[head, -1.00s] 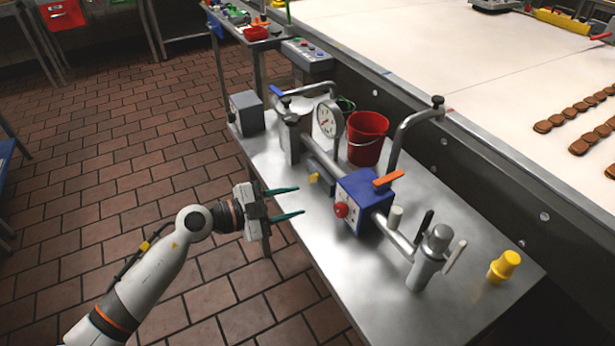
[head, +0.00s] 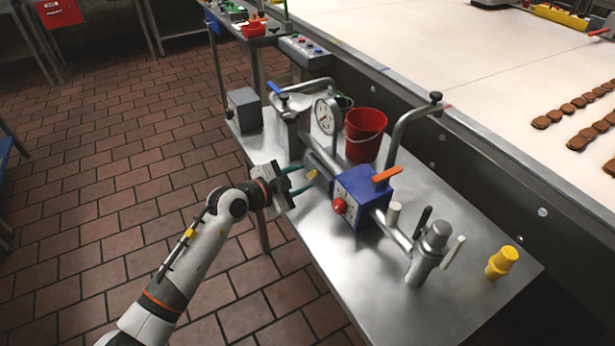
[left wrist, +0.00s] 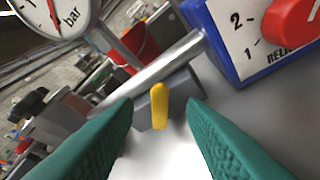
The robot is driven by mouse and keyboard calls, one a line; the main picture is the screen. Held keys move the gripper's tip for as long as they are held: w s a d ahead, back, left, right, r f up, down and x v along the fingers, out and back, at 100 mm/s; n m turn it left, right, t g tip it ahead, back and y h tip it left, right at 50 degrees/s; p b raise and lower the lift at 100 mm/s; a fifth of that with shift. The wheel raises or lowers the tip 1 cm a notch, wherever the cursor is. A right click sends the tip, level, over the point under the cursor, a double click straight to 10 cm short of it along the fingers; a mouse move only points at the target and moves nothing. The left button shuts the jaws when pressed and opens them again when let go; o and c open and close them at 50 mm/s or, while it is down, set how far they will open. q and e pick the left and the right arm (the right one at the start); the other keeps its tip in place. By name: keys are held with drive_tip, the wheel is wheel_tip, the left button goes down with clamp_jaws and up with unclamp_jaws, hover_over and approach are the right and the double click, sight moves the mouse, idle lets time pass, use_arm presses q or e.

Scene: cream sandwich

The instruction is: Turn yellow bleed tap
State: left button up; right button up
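The yellow bleed tap (left wrist: 159,104) is a small yellow lever on a grey block below the metal pipe. In the left wrist view it stands nearly upright, between and beyond my fingertips. In the head view the yellow tap (head: 312,174) shows just left of the blue box. My left gripper (head: 305,178) is open, with its green fingers pointing at the tap, one on each side. In the left wrist view the two green fingers (left wrist: 163,115) are apart with nothing held between them. I cannot tell if either touches the tap. My right gripper is not in view.
A blue box (head: 357,197) with a red knob (head: 339,206) and an orange lever (head: 387,174) stands right of the tap. A pressure gauge (head: 327,116) and red bucket (head: 366,134) are behind. A yellow cup-like piece (head: 502,262) stands at the table's right.

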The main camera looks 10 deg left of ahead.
sight(314, 175)
use_arm(q)
drive_tip(key=shift+x, duration=1.55)
clamp_jaws()
drive_tip(key=shift+s+d+m+p, duration=0.15)
drive_tip(key=shift+m+p, duration=0.15)
drive_tip(key=shift+p, duration=0.3)
drive_tip(key=shift+s+t+p, duration=0.1)
drive_tip(key=shift+t+p, duration=0.25)
drive_tip(key=shift+t, duration=0.05)
drive_tip(key=shift+s+f+m+p, duration=0.1)
drive_tip(key=shift+f+m+p, duration=0.3)
drive_tip(key=shift+m, duration=0.4)
unclamp_jaws()
